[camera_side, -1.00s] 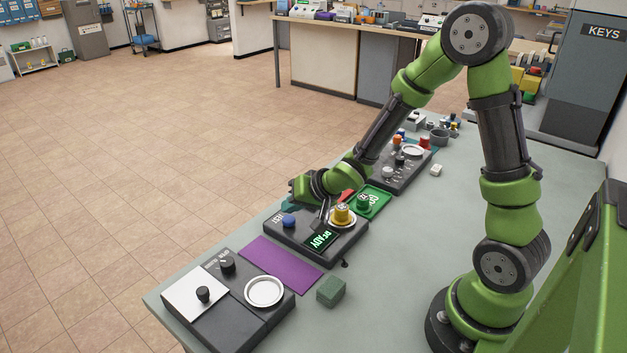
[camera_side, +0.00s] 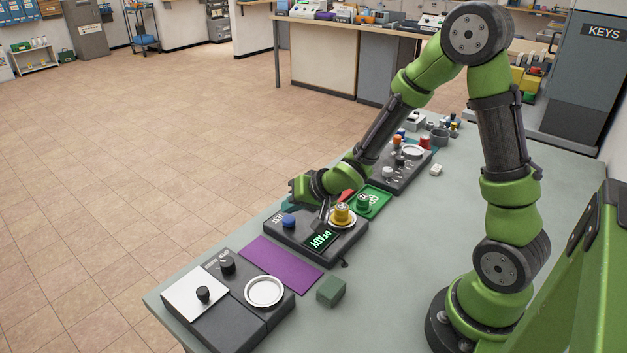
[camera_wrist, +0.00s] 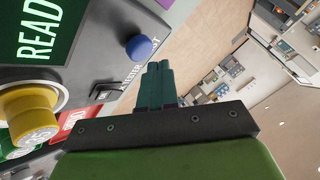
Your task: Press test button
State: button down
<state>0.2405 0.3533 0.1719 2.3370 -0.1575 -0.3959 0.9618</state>
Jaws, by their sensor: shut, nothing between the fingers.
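The tester is a dark box (camera_side: 297,238) on the table with a lit green READY display (camera_side: 321,239), a blue button (camera_side: 289,222) beside the TEST label, and a yellow knob-like weight (camera_side: 342,214) on a round pale plate. In the wrist view the blue button (camera_wrist: 139,47) is left of and beyond my fingertips, and the display (camera_wrist: 42,32) reads READ in part. My gripper (camera_wrist: 158,72) is shut and empty, apart from the blue button. In the side view the gripper is over the box's far side, with its fingertips partly hidden.
A purple mat (camera_side: 281,266) and another panel with a white ring (camera_side: 264,291) lie nearer the camera. A green block (camera_side: 331,291) stands on the table. A green tray (camera_side: 375,204) and a further panel (camera_side: 402,172) lie beyond the tester. The table's right middle is clear.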

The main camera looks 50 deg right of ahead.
aim_at(293, 219)
jog(key=shift+f, duration=0.1)
jog(key=shift+f, duration=0.3)
jog(key=shift+f, duration=0.55)
dwell(0.5)
jog(key=shift+r, duration=0.95)
jog(key=shift+r, duration=2.55)
